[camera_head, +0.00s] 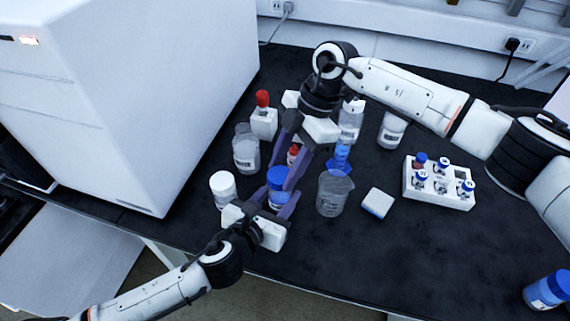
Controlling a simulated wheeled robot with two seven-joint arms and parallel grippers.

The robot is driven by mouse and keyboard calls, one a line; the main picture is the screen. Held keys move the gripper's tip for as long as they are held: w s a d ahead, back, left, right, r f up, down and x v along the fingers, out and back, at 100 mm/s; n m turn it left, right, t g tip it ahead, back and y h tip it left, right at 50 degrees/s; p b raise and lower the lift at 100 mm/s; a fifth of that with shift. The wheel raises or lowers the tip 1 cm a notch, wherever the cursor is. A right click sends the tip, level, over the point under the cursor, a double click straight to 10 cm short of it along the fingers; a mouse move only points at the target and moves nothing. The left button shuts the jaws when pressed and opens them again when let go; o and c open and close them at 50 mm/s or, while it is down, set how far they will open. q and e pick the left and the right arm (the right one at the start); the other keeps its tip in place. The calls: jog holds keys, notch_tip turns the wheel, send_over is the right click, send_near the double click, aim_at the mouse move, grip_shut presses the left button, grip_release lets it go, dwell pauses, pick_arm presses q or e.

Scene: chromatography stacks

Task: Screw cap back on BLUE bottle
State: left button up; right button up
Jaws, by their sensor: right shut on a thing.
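The blue-capped bottle (277,201) stands near the front edge of the bench, partly hidden by gripper fingers. Its blue cap (278,174) is at the bottle's top; I cannot tell if it is seated on the thread. My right gripper (283,168) reaches down from above, its purple fingers shut on the blue cap. My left gripper (272,200) comes from the front left, with purple fingers on either side of the bottle's body. Whether they press on it is too hidden to tell.
A white-capped bottle (223,187), a clear bottle (246,150) and a grey beaker (333,196) stand close by. A white vial rack (440,188) and small white box (377,202) lie right. Another blue-capped bottle (545,291) is far right. A large white instrument (130,100) fills the left.

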jog(key=shift+f, duration=0.6)
dwell(0.3)
jog(key=m, duration=0.1)
jog(key=m+t, duration=0.1)
jog(key=m, duration=0.2)
jog(key=shift+s+d+t+y, duration=0.2)
jog(key=shift+s+t+y, duration=0.05)
jog(key=shift+t+y, duration=0.05)
jog(key=m, duration=0.2)
jog(key=m+t, duration=0.1)
jog(key=m, duration=0.1)
jog(key=shift+s+a+f+t, duration=0.1)
jog(key=shift+s+a+t, duration=0.1)
jog(key=shift+s+t, duration=0.15)
jog(key=shift+m+t, duration=0.25)
jog(key=shift+m, duration=0.65)
jog(key=o, duration=1)
jog(key=shift+w+d, duration=0.1)
